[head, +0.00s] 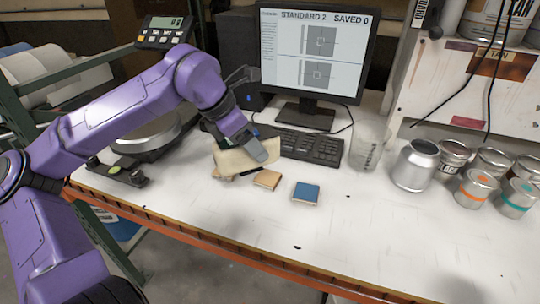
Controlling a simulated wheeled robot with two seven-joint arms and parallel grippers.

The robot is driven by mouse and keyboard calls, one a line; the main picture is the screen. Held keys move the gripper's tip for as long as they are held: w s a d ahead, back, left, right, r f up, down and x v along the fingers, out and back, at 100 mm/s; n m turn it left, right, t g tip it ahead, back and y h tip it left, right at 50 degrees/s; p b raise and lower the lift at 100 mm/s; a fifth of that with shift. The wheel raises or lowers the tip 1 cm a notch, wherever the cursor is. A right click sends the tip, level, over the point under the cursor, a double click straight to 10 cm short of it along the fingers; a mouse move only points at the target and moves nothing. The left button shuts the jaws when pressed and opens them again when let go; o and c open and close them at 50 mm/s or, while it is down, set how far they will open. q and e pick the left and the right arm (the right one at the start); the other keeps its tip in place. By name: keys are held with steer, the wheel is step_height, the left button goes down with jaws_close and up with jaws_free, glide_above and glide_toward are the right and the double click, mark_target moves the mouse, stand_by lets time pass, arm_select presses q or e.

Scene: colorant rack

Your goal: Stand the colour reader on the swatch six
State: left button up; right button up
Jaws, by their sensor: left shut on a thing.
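My left gripper (256,148) comes down over a cream cloth-like piece (233,162) near the middle of the table. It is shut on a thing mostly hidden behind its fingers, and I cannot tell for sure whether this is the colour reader. A tan square swatch (267,180) lies just in front of the gripper. A blue square swatch (306,193) lies to the right of it. No number is readable on either swatch, so I cannot tell which is six. My right gripper is not in view.
A keyboard (312,149) and a monitor (317,45) stand behind. A clear beaker (366,155), a silver can (415,165) and several paint tins (475,190) stand at right. A small black device (118,172) lies at left. The front right of the white table (380,235) is clear.

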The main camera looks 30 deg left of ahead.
arm_select(q)
steer(key=shift+w+a+f+p, duration=0.1)
steer(key=shift+w+f+p, duration=0.25)
steer(key=shift+w+f, duration=1.25)
steer(key=shift+w+a+f+p, duration=0.1)
steer(key=shift+w+f+p, duration=0.2)
steer(key=shift+w+f, duration=1.35)
steer(key=shift+w+a+f+p, duration=0.1)
steer(key=shift+w+f+p, duration=0.25)
steer(key=shift+w+f, duration=1.25)
steer(key=shift+s+f, duration=0.45)
steer(key=shift+s, duration=0.1)
steer(key=o, duration=1.6)
steer(key=shift+f, duration=0.1)
